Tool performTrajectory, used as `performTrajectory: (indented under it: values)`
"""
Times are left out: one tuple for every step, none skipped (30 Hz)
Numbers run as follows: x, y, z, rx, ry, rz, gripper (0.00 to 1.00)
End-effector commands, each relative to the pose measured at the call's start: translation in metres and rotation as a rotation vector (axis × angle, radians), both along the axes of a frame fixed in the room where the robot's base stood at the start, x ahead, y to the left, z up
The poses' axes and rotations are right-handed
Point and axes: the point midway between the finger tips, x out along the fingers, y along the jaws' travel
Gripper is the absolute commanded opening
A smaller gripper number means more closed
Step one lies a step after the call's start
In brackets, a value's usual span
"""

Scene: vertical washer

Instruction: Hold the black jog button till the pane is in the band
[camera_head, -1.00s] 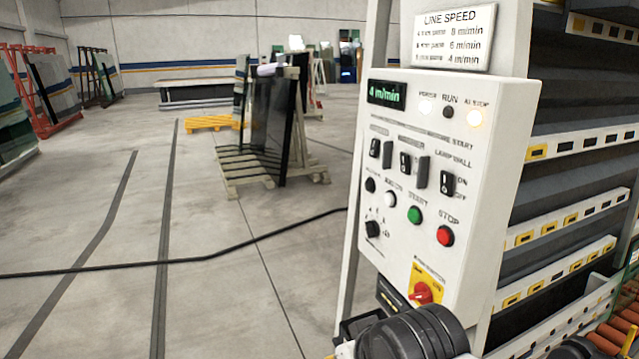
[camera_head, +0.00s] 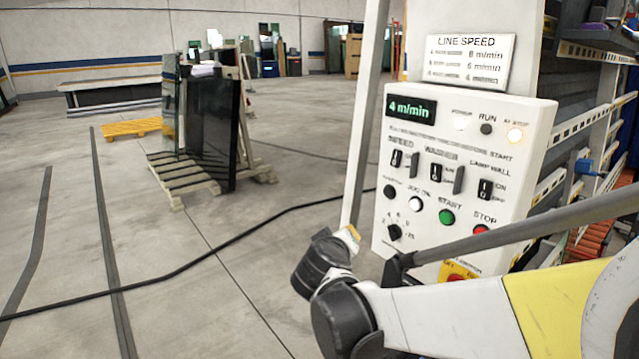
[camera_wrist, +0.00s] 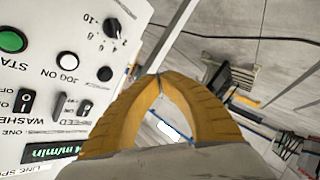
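The black jog button (camera_head: 389,190) is on the left of the white control panel (camera_head: 545,125), beside the white JOG ON lamp (camera_head: 416,204). In the wrist view the black button (camera_wrist: 105,74) lies left of my fingertips, beside the white lamp (camera_wrist: 67,60). My gripper (camera_wrist: 158,78) has its yellow fingertips together, with nothing between them. In the head view my gripper (camera_head: 353,232) is just left of the panel's lower left edge, below the button and apart from it. The display (camera_head: 411,109) reads 4 m/min. I cannot make out the task's pane or band.
A black selector knob (camera_head: 394,233), green START button (camera_head: 446,217) and red STOP button (camera_head: 480,230) sit near the jog button. A grey post (camera_head: 364,120) stands left of the panel. A rack with dark glass (camera_head: 210,125) stands on the floor behind.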

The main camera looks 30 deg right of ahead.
Motion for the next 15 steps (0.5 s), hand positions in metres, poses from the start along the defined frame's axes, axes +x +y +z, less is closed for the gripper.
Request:
performTrajectory:
  values:
    - [0.011,-0.015,0.012,-0.058,-0.016,-0.011,0.0]
    - [0.016,-0.022,0.016,-0.093,-0.026,-0.015,0.0]
    - [0.023,-0.03,0.021,-0.137,-0.038,-0.018,0.0]
    - [0.027,-0.035,0.024,-0.166,-0.045,-0.019,0.0]
    - [0.031,-0.041,0.027,-0.195,-0.051,-0.021,0.0]
    - [0.036,-0.046,0.03,-0.227,-0.059,-0.021,0.0]
    - [0.039,-0.05,0.032,-0.249,-0.064,-0.02,0.0]
    - [0.041,-0.052,0.033,-0.268,-0.067,-0.02,0.0]
    - [0.044,-0.056,0.035,-0.291,-0.07,-0.019,0.0]
    - [0.046,-0.058,0.036,-0.305,-0.073,-0.018,0.0]
    - [0.047,-0.059,0.036,-0.315,-0.074,-0.018,0.0]
    - [0.048,-0.061,0.037,-0.327,-0.076,-0.016,0.0]
    - [0.049,-0.061,0.037,-0.333,-0.077,-0.016,0.0]
    - [0.05,-0.062,0.037,-0.339,-0.078,-0.015,0.0]
    - [0.05,-0.062,0.037,-0.343,-0.078,-0.015,0.0]
